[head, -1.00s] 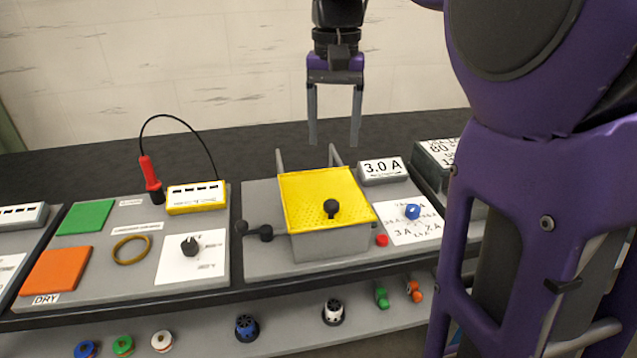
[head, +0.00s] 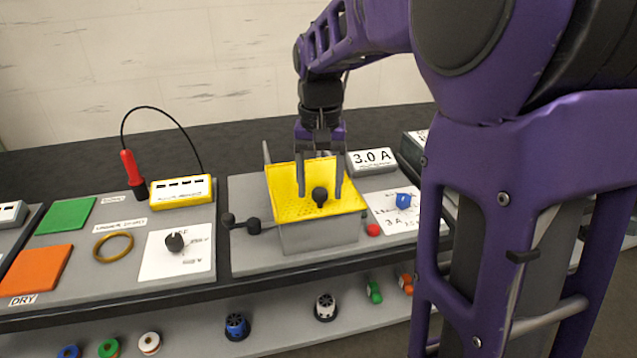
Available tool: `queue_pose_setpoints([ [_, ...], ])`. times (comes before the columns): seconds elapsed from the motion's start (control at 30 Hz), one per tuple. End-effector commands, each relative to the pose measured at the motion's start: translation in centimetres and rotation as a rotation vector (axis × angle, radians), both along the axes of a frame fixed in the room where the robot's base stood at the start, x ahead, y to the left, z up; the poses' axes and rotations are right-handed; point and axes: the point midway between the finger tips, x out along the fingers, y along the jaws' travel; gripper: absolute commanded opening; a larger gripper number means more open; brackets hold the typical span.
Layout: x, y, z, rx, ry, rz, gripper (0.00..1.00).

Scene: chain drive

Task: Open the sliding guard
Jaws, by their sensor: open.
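The sliding guard is a yellow perforated cover (head: 284,205) lying on top of a grey box (head: 319,235) in the middle of the bench. A black knob (head: 320,197) stands up from the guard near its front. The guard covers the box top, so the inside is hidden. My gripper (head: 321,199) points down over the guard with its two fingers apart, one on each side of the knob in the picture. I cannot tell whether the fingers touch the knob or the guard.
A 3.0 A display (head: 371,160) stands behind right, and a blue knob (head: 403,200) and red button (head: 373,230) sit to the right. A black-ended lever (head: 252,225) juts out at left. A grey rail (head: 266,152) rises behind the box. My arm covers the right side.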

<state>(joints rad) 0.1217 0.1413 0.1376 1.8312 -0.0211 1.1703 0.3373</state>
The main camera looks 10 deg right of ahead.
Motion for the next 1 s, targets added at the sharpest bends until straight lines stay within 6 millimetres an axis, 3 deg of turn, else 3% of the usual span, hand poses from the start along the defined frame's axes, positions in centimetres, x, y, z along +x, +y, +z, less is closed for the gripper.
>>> queue_pose_setpoints([
  [0.1, 0.0, 0.01, 0.01, 0.0, 0.0, 0.0, 0.64],
  [0.47, 0.0, 0.01, 0.03, 0.0, 0.0, 0.0, 0.0],
  [1.0, 0.0, 0.01, 0.05, 0.0, 0.0, 0.0, 0.0],
])
